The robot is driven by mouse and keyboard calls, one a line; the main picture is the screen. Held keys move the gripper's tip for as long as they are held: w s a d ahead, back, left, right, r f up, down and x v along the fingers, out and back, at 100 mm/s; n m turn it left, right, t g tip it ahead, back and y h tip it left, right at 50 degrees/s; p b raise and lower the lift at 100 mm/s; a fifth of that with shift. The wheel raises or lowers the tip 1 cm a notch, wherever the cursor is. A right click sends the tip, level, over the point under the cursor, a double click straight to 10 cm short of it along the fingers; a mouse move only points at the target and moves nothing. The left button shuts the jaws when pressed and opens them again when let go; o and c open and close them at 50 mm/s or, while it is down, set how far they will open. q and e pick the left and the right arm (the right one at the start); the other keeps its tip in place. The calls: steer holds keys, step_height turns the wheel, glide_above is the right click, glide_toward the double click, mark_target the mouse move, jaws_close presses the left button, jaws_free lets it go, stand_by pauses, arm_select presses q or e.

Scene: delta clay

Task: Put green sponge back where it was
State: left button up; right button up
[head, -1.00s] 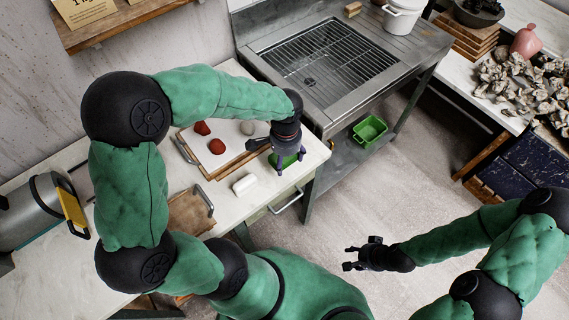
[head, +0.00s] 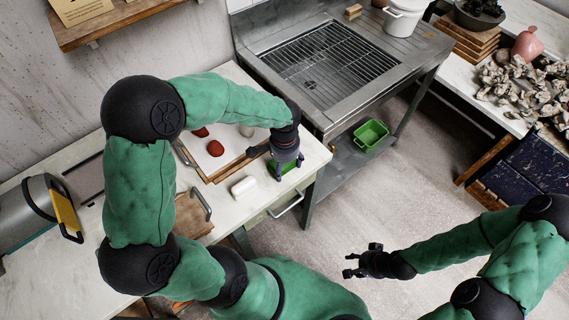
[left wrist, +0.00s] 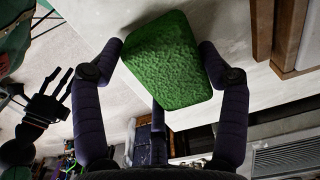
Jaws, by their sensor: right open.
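The green sponge (left wrist: 168,62) is a rough, rounded block that sits between the two fingers of my left gripper (left wrist: 162,50) in the left wrist view, with a finger against each side. In the head view, my left gripper (head: 285,170) points down at the right end of the white worktop, and the sponge shows as green (head: 283,164) between its fingers, partly hidden. I cannot tell whether the sponge touches the worktop. My right gripper (head: 349,262) is open and empty, over the floor and away from the worktop.
A wooden-framed tray (head: 221,176) with red lumps (head: 215,148) lies beside my left gripper. A white roll-shaped block (head: 244,186) is just left of the gripper. A metal sink unit (head: 330,110) stands beyond, with a green basket (head: 371,135) on its lower shelf.

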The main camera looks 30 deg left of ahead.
arm_select(q)
steer(key=o, duration=0.4)
steer(key=shift+c, duration=0.2)
step_height(320, 180, up, 12)
steer(key=p, duration=0.5)
steer(key=shift+r, duration=0.15)
